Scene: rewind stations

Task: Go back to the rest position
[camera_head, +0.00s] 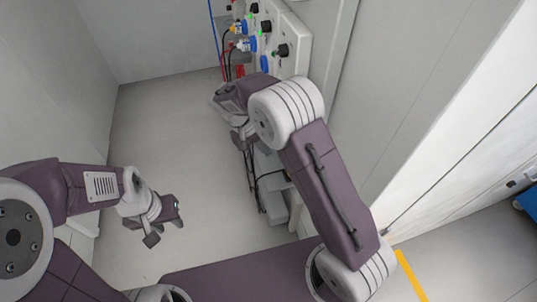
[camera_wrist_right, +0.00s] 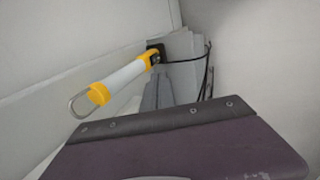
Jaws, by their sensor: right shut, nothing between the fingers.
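My left gripper (camera_head: 166,226) hangs over the bare floor at the left of the head view, with its fingers apart and nothing between them. My right arm reaches up the middle of the head view and bends toward the panel. In the right wrist view my right gripper (camera_wrist_right: 157,92) shows as narrow grey fingers, shut and empty, beyond the purple wrist cover.
A wall panel (camera_head: 291,53) with black knobs, blue connectors and cables stands beyond my right wrist. Grey boxes (camera_head: 271,190) with a black cable stand below my right arm. A yellow and white lamp (camera_wrist_right: 122,78) is in the right wrist view. The floor (camera_head: 170,120) at left is clear.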

